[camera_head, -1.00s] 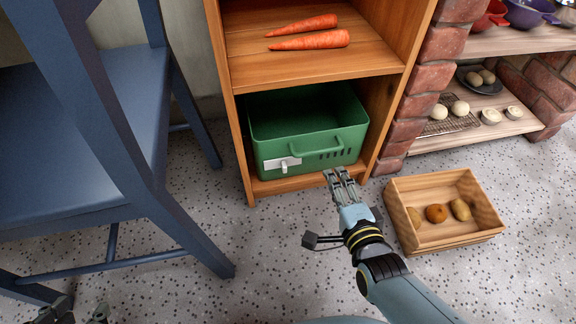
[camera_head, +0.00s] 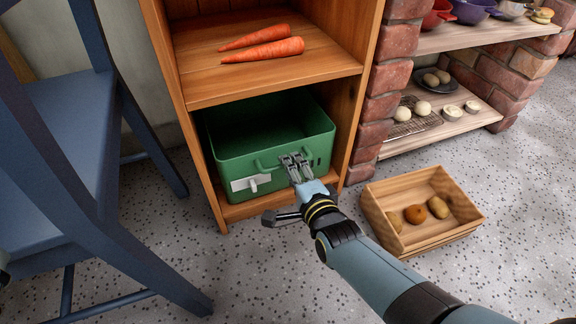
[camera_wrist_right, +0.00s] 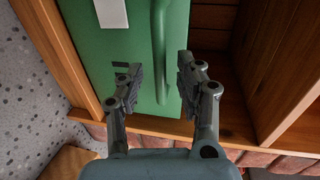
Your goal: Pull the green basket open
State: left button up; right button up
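The green basket (camera_head: 230,166) sits in the lower compartment of a wooden shelf, its front near the shelf's front edge. A white label holder (camera_head: 250,182) is on its front. The basket also fills the upper middle of the wrist view (camera_wrist_right: 125,48). Its green bar handle (camera_wrist_right: 160,45) runs down between my right gripper's fingers. In the head view, my fingers hide most of the handle. My right gripper (camera_head: 295,162) is at the basket front, its two fingers (camera_wrist_right: 160,78) apart on either side of the handle, with gaps visible.
Two carrots (camera_head: 262,44) lie on the shelf board (camera_head: 210,88) above. A blue chair (camera_head: 60,190) stands close on the left. A wooden crate (camera_head: 440,240) with potatoes is on the floor at right. Speckled floor (camera_head: 240,270) in front is clear.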

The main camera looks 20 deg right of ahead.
jog(key=shift+b+x, duration=0.55)
jog(key=shift+x, duration=0.65)
pick_arm(q)
notch_tip(320, 180, up, 9)
jog(key=w+d+m+t+h, duration=0.1)
jog(key=w+t, duration=0.1)
jog(key=t, duration=0.2)
jog(key=shift+w+h, duration=0.15)
jog(key=shift+h, duration=0.25)
pick_arm(e)
jog(key=shift+w, duration=0.15)
pick_arm(q)
jog(key=shift+f, duration=0.1)
pick_arm(e)
grip_shut()
